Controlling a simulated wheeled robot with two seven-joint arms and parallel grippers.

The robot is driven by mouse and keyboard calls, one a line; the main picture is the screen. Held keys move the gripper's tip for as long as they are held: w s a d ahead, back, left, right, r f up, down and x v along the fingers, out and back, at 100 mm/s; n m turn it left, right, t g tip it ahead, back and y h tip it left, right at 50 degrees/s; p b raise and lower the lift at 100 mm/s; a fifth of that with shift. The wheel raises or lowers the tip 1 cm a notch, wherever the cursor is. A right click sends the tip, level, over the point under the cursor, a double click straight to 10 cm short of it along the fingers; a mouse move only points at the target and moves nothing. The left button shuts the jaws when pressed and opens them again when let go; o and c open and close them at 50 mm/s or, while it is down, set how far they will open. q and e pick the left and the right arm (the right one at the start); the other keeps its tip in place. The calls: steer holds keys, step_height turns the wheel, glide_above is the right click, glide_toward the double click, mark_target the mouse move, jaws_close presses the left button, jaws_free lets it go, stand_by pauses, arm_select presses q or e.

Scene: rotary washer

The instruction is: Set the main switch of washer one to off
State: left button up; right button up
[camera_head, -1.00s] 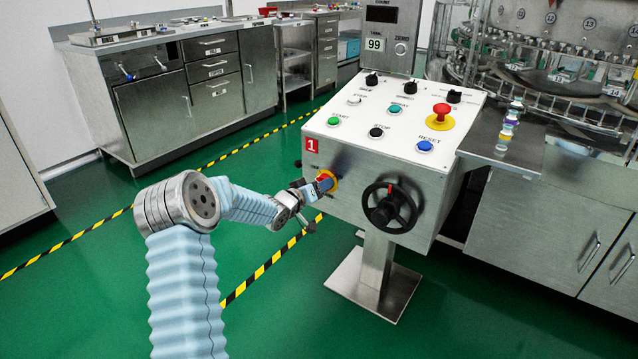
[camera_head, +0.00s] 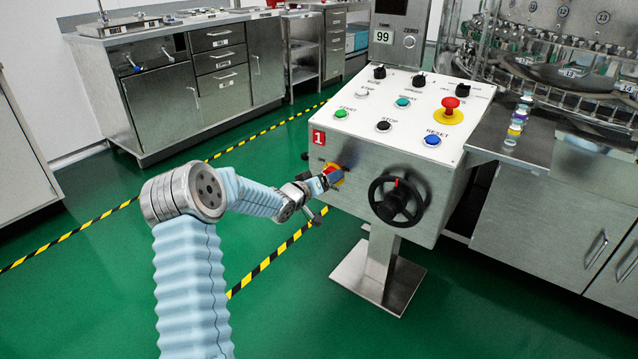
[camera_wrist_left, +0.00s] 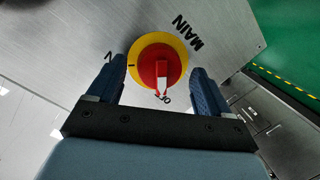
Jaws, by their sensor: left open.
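The main switch of washer one (camera_head: 339,175) is a red knob on a yellow disc, on the front face of the panel marked 1. In the left wrist view the main switch (camera_wrist_left: 157,62) sits beside the MAIN label. Its knob grip, with a white mark, points down toward the partly hidden OFF label (camera_wrist_left: 163,98). The ON label is partly hidden at the left. My left gripper (camera_head: 328,178) faces the switch. In the wrist view my left gripper (camera_wrist_left: 159,68) is open, with one finger on each side of the knob and visible gaps. My right gripper is out of view.
A black handwheel (camera_head: 397,201) sticks out to the right of the switch. The sloped panel top (camera_head: 385,110) carries buttons and a red emergency stop (camera_head: 450,104). The panel stands on a metal pedestal (camera_head: 378,278). Green floor lies open to the left.

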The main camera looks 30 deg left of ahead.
arm_select(q)
steer(key=s+a+r, duration=0.1)
steer(key=s+r, duration=0.1)
steer(key=s, duration=1.1)
steer(key=shift+s+r, duration=0.15)
steer(key=shift+s, duration=0.05)
steer(key=s+d+f+g+h, duration=0.1)
steer(key=s+d+f+g, duration=0.15)
steer(key=d+f, duration=0.7)
steer(key=s+d+f+g+h, duration=0.1)
steer(key=d+f+g, duration=0.3)
steer(key=d+f, duration=0.5)
steer(key=s+d+f+m+g, duration=0.2)
steer(key=s+d+f+g, duration=0.2)
steer(key=s+d+f, duration=0.3)
steer(key=s+d+f+m+g, duration=0.2)
steer(key=s+d+f+g, duration=0.2)
steer(key=s, duration=1.1)
steer(key=d+f, duration=0.3)
steer(key=shift+f+g+h, duration=0.2)
steer(key=shift+g+h, duration=0.15)
steer(key=shift+h, duration=0.05)
steer(key=shift+d, duration=0.1)
